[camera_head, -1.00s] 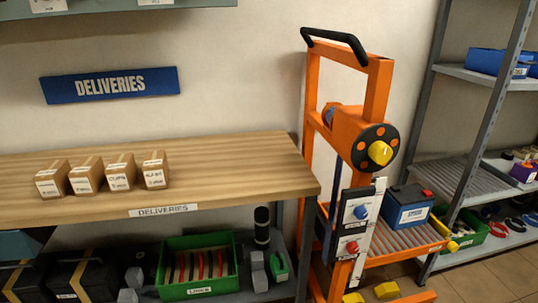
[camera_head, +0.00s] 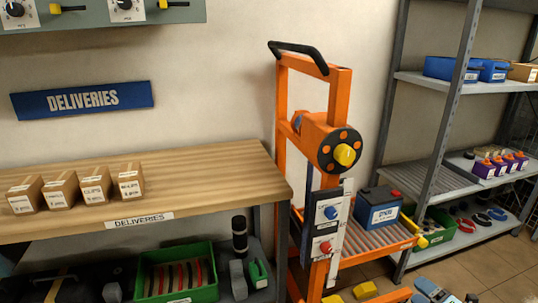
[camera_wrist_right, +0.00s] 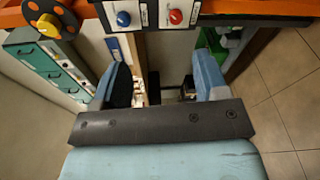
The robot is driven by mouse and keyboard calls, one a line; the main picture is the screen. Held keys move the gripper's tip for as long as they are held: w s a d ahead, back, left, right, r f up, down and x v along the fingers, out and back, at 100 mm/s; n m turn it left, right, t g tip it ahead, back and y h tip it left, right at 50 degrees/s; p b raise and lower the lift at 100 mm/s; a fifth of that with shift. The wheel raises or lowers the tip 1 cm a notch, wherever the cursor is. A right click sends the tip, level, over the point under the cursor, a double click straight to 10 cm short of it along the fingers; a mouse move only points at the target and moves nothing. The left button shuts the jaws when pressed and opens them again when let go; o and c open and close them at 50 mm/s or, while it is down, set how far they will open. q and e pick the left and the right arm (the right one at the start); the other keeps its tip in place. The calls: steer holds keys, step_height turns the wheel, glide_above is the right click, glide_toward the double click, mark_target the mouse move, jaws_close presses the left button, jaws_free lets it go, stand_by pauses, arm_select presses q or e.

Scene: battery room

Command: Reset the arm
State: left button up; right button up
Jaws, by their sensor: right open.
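My right gripper (camera_head: 440,292) shows at the bottom edge of the head view, with blue parts, low in front of the orange lift and the shelf rack. In the right wrist view my right gripper (camera_wrist_right: 163,85) has its two blue fingers well apart, with nothing held between them. Beyond the fingers there is the orange lift's panel with a blue knob (camera_wrist_right: 124,18) and a red knob (camera_wrist_right: 176,16). My left gripper cannot be made out in either view.
The orange lift (camera_head: 340,88) carries a dark blue battery (camera_head: 378,208). The wooden deliveries bench (camera_head: 215,165) holds several boxes at left. A grey shelf rack (camera_head: 450,180) stands at right. Tiled floor (camera_head: 480,268) shows between lift and rack.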

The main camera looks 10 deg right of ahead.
steer(key=s+a+f+m+g, duration=0.2)
steer(key=s+a+m+g, duration=0.2)
steer(key=s+a+m, duration=0.6)
steer(key=s+a+f+m+g, duration=0.3)
steer(key=s+a+m, duration=0.25)
steer(key=a, duration=0.75)
steer(key=w+a+r+m+t, duration=0.15)
steer(key=a+m, duration=0.25)
steer(key=a, duration=0.6)
arm_select(q)
step_height(320, 180, up, 17)
steer(key=s+a+y+p, duration=0.1)
steer(key=a+p, duration=0.1)
steer(key=p, duration=2.4)
steer(key=shift+s+f+g, duration=0.15)
steer(key=shift+s+g, duration=0.2)
steer(key=shift+g, duration=0.05)
arm_select(e)
step_height(320, 180, up, 18)
steer(key=s+d, duration=0.2)
steer(key=shift+d+f+h, duration=0.2)
steer(key=shift+d+h, duration=0.05)
steer(key=shift+h, duration=0.05)
arm_select(q)
steer(key=shift+d, duration=0.1)
arm_select(e)
steer(key=shift+w, duration=0.1)
